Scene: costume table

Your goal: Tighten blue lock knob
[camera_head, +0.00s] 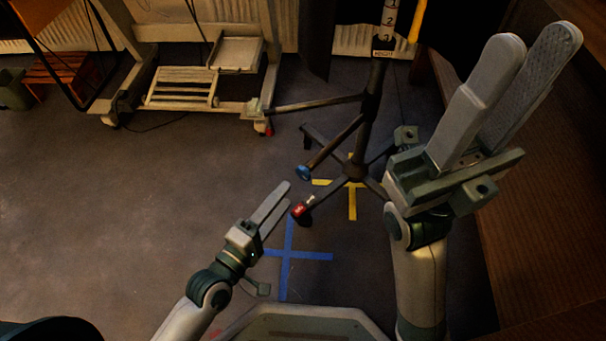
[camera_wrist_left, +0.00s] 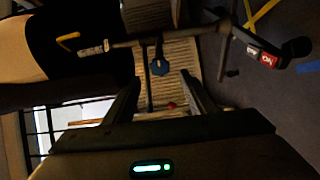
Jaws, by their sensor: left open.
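The blue lock knob (camera_head: 304,173) sits at the lower end of a dark bar on the stand (camera_head: 357,130) in the head view. The knob also shows in the left wrist view (camera_wrist_left: 158,67), above the gap between the fingers. My left gripper (camera_head: 287,193) is open, just left of and below the knob in the head view. Its open fingers also show in the left wrist view (camera_wrist_left: 165,92), with nothing held between them. My right gripper (camera_head: 540,42) is raised at the right, its fingers apart and empty.
A red-ended part (camera_head: 299,210) lies low, close to my left gripper. Yellow tape (camera_head: 352,200) and a blue tape cross (camera_head: 288,255) mark the floor. A pale wheeled frame (camera_head: 190,85) stands at the back left. A wooden surface (camera_head: 520,240) lies at the right. The left floor is clear.

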